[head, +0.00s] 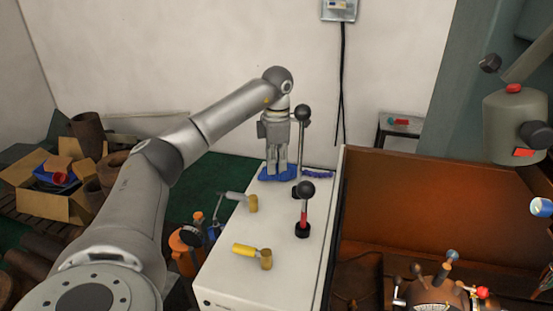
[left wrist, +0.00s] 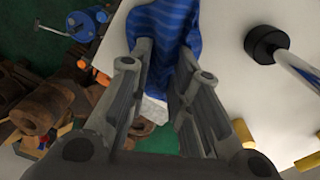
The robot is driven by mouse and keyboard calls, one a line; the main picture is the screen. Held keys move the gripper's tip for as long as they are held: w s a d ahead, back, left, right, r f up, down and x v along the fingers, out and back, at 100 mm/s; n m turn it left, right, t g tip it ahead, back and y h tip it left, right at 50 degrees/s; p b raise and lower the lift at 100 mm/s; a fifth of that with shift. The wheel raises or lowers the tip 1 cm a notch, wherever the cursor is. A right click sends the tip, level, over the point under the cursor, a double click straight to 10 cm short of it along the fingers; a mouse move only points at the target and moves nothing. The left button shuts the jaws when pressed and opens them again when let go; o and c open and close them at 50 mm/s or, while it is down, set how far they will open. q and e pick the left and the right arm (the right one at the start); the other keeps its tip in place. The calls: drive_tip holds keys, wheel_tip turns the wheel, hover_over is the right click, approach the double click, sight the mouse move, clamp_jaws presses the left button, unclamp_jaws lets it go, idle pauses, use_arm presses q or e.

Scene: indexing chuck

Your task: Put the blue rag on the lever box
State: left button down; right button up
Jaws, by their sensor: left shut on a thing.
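The blue rag (head: 266,175) lies at the far left end of the white top of the lever box (head: 225,282). My left gripper (head: 277,172) points straight down there, its fingers shut on the rag. In the left wrist view the striped blue rag (left wrist: 168,22) spreads over the white top beyond the fingertips (left wrist: 165,62). The fingers hide part of the rag, and I cannot tell how much of it rests on the surface. My right gripper is not in view.
A tall lever (head: 303,135) stands right beside the gripper. A brown machine bed (head: 440,190) is at the right.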

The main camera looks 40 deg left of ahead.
sight(277, 164)
use_arm(q)
drive_tip(key=c, duration=1.3)
unclamp_jaws()
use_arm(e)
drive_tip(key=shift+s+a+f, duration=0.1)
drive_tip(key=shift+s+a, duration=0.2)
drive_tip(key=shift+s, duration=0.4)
use_arm(q)
drive_tip(key=shift+r+b, duration=0.45)
drive_tip(key=shift+r, duration=0.1)
wheel_tip(277, 164, up, 3)
drive_tip(key=shift+d+f+b, duration=0.1)
drive_tip(key=shift+d+b, duration=0.05)
drive_tip(key=shift+b, duration=0.45)
drive_tip(key=r, duration=0.2)
drive_tip(key=r+p, duration=0.1)
drive_tip(key=r, duration=0.5)
drive_tip(key=shift+s+d, duration=0.2)
drive_tip(key=shift+s, duration=0.05)
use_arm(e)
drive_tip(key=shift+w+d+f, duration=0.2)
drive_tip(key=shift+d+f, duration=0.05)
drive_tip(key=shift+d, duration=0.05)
